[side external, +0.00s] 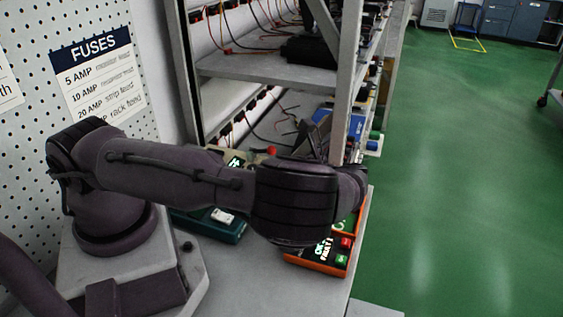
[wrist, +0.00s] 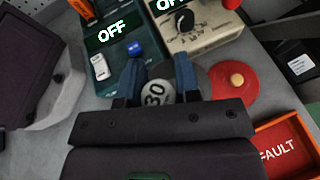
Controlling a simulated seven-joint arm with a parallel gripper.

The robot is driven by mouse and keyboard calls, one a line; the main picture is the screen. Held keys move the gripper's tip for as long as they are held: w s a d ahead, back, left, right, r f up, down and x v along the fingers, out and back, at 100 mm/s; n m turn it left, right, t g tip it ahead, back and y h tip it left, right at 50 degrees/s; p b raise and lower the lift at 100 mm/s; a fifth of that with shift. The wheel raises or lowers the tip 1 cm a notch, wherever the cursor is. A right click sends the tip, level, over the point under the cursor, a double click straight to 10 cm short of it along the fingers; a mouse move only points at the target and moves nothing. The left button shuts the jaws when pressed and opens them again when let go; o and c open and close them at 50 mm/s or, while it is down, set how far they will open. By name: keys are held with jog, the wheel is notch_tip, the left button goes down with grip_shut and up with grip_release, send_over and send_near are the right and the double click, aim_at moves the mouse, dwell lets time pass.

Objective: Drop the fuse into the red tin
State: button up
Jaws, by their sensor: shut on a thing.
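My gripper (wrist: 158,80) points down over the bench in the wrist view. Its two blue fingers are closed on a round grey-white piece marked 30 (wrist: 157,93), which looks like the fuse. The gripper's base hides part of this piece. A round red thing with an orange knob on top (wrist: 233,80), perhaps the red tin with a lid on, stands just right of the fingers, apart from them. I cannot see any opening in it. In the side view my wrist hides the fingers and the held piece.
A teal box reading OFF (wrist: 112,40) and a beige box with a black dial (wrist: 200,32) stand beyond the fingers. An orange-edged box reading FAULT (wrist: 285,146) is at lower right. Metal rack shelves (side external: 270,66) rise close behind my arm.

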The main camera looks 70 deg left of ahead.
jog(key=shift+f, duration=0.85)
jog(key=o, duration=1)
jog(key=v, duration=1.3)
jog(key=shift+r, duration=0.1)
